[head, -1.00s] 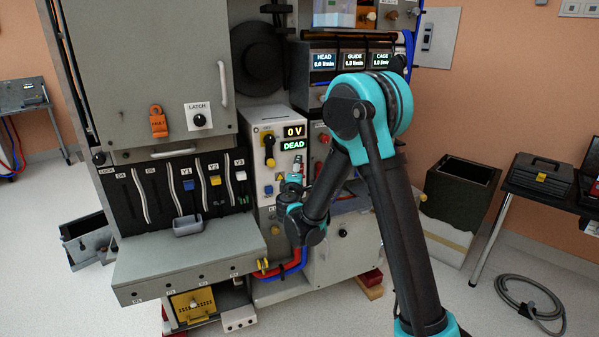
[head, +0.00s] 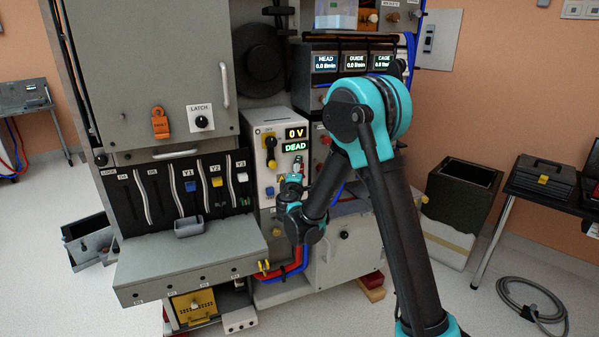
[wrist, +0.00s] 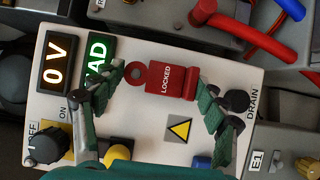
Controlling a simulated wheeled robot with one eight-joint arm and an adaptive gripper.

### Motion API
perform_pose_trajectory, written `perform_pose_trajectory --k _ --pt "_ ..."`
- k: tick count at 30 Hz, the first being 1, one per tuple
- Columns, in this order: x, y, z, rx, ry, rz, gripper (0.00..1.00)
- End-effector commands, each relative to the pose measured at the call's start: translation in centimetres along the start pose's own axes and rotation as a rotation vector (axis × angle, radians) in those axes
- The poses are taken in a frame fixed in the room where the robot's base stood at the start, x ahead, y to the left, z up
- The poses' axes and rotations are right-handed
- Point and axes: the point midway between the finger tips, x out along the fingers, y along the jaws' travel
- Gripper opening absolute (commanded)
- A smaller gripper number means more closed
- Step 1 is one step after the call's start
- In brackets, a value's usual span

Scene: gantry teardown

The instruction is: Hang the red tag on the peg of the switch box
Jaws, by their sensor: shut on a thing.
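The red tag (wrist: 172,82) reads LOCKED and has a ring with a hole at its left end in the wrist view. I cannot single out the peg in either view.
The box face carries a rotary switch (wrist: 50,142), a yellow warning triangle (wrist: 180,129) and a black DRAIN knob (wrist: 237,101). Red and blue hoses (wrist: 265,38) run beside it. A grey shelf (head: 190,262) juts out at the lower left. An orange tag (head: 160,124) hangs on the cabinet.

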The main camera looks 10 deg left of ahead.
Motion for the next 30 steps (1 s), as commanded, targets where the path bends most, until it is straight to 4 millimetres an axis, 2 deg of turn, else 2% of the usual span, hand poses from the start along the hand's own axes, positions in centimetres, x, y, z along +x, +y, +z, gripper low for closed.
perform_pose_trajectory --k 11,12,17,26,30 --pt "0.91 -0.03 -0.55 0.0 0.001 0.0 0.38" --pt "0.86 -0.02 -0.53 0.0 0.001 0.0 0.78" --pt "0.85 -0.02 -0.52 0.0 0.001 0.0 0.97" --pt "0.83 -0.01 -0.5 0.0 0.0 0.0 0.97" --pt "0.14 0.0 -0.55 0.0 0.001 0.0 0.97"
